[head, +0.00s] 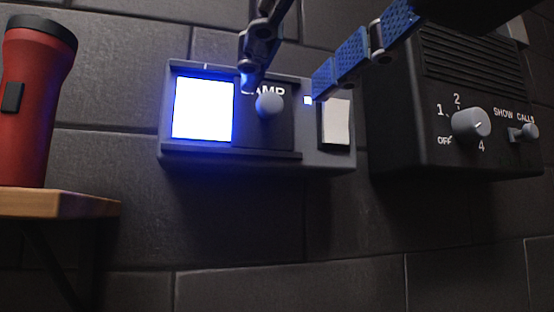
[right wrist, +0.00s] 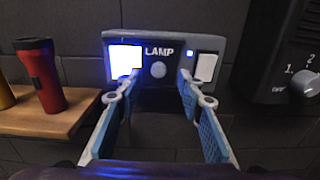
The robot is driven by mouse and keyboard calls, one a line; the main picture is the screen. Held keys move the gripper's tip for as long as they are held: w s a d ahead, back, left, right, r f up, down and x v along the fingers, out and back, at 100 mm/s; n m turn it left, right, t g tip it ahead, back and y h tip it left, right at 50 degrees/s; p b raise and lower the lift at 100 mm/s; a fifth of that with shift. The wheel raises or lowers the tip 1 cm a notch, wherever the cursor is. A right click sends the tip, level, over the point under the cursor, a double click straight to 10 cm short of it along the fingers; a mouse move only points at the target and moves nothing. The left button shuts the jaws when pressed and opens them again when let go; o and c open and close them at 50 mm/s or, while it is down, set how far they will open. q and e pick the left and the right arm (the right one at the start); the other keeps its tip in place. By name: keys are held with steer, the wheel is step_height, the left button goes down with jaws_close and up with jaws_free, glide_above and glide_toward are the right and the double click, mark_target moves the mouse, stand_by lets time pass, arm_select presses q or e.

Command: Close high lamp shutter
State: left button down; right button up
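The lamp box (head: 230,165) is a grey housing on the dark block wall. Its left window (head: 203,109) is uncovered and glows blue-white. The dark shutter plate (head: 279,136), lettered LAMP, sits right of the window and carries a round grey knob (head: 269,104). My right gripper (head: 283,90) comes in from above in the head view, open and empty. In the right wrist view its fingers (right wrist: 158,78) are spread to either side of the knob (right wrist: 158,70), with gaps on both sides. A fingertip partly covers the lettering in the head view. My left gripper is not in view.
A white panel (head: 336,122) and a small blue light (head: 308,100) are on the box's right part. A black call box (head: 440,110) with a dial (head: 471,123) hangs to the right. Wall below is clear.

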mark_target(267, 104)
steer(key=p+x, duration=0.1)
steer(key=x, duration=0.3)
steer(key=shift+w+a, duration=0.2)
steer(key=shift+w, duration=0.05)
steer(key=shift+w+a+f+p, duration=0.1)
steer(key=shift+w+a+p, duration=0.05)
steer(key=shift+w+p, duration=0.2)
steer(key=shift+s+f, duration=0.1)
steer(key=shift+f, duration=0.05)
steer(key=shift+a, duration=0.2)
jaws_close()
